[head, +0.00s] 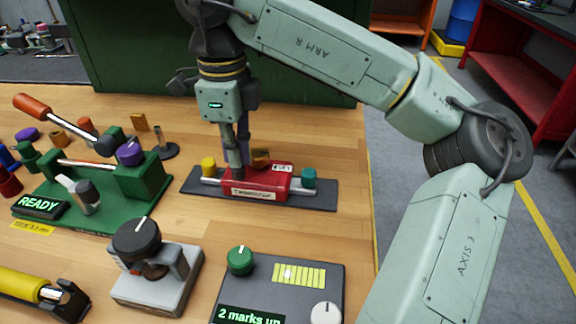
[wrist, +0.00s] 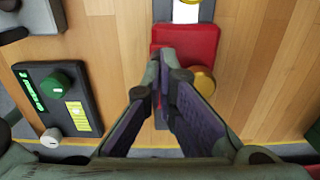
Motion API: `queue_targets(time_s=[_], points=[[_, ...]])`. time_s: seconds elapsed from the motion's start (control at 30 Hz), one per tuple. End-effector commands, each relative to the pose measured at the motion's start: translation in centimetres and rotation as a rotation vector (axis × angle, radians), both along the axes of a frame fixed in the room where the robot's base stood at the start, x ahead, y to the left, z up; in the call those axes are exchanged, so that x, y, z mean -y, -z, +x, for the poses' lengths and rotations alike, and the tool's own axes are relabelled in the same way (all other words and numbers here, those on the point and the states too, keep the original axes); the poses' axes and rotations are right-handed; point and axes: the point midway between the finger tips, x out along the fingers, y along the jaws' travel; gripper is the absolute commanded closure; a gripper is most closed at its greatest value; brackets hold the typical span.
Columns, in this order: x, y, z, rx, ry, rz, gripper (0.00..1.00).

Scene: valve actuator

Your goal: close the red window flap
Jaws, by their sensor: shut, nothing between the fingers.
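A red block (head: 268,182) with a pale label on its front sits on a rod over a dark base plate (head: 318,194). I take it to be the part with the red window flap; I cannot make out a separate flap or whether it is open. A brass knob (head: 261,157) stands at its top. In the wrist view the red block (wrist: 188,38) lies beyond my fingertips, with the brass knob (wrist: 202,80) to their right. My gripper (head: 236,168) is shut and empty, pointing down at the block's left part. Its fingertips (wrist: 166,72) overlap the block in view; contact is unclear.
A yellow knob (head: 208,166) and a teal knob (head: 309,178) flank the block. A green fixture (head: 105,203) stands left. A black dial (head: 136,240) and a grey panel (head: 284,300) stand in front. Bare table (head: 345,150) lies to the right.

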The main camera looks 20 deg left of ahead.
Motion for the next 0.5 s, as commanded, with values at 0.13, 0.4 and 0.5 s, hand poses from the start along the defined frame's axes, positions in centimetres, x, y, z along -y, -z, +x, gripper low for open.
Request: queue_targets(time_s=[0.13, 0.4, 0.5], points=[[0.00, 0.40, 0.01, 0.000, 0.000, 0.000, 1.00], [0.01, 0.30, 0.00, 0.000, 0.000, 0.000, 1.00], [0.01, -0.03, 0.00, 0.000, 0.000, 0.000, 1.00]])
